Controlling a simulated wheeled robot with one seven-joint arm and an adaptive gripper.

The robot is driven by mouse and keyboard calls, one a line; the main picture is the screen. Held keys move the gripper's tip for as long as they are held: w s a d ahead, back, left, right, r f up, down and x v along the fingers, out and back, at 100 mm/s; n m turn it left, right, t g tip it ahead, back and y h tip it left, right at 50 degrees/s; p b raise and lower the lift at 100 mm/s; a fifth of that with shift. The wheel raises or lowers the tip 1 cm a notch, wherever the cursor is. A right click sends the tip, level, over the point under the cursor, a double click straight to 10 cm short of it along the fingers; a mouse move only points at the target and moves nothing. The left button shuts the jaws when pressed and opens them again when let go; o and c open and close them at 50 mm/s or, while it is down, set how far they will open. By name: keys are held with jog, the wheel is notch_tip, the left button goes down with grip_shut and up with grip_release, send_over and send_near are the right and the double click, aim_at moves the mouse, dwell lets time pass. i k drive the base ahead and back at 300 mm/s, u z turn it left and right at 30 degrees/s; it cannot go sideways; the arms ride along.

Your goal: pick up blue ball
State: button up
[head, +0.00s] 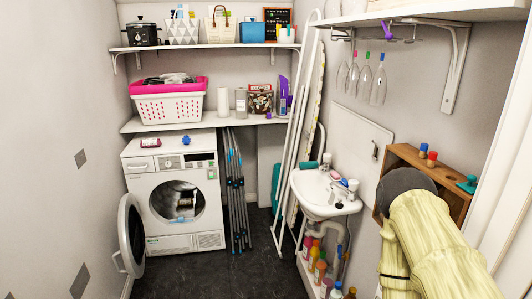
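A small blue object (186,139), perhaps the blue ball, sits on top of the white dryer (140,160) near its back edge. It is too small to be sure of its shape. No other clear blue ball shows. My gripper does not show in the head view, so its state and distance from the blue object cannot be seen.
The dryer door (131,235) hangs open to the left. A dark red item (150,142) lies on the dryer. A shelf (200,123) is above it. Folded racks (236,190) and a sink (325,190) stand to the right. Dark floor (250,275) is clear in front.

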aim_at(186, 141)
jog(key=i, duration=1.7)
jog(key=u, duration=0.65)
jog(key=i, duration=1.5)
jog(key=u, duration=0.4)
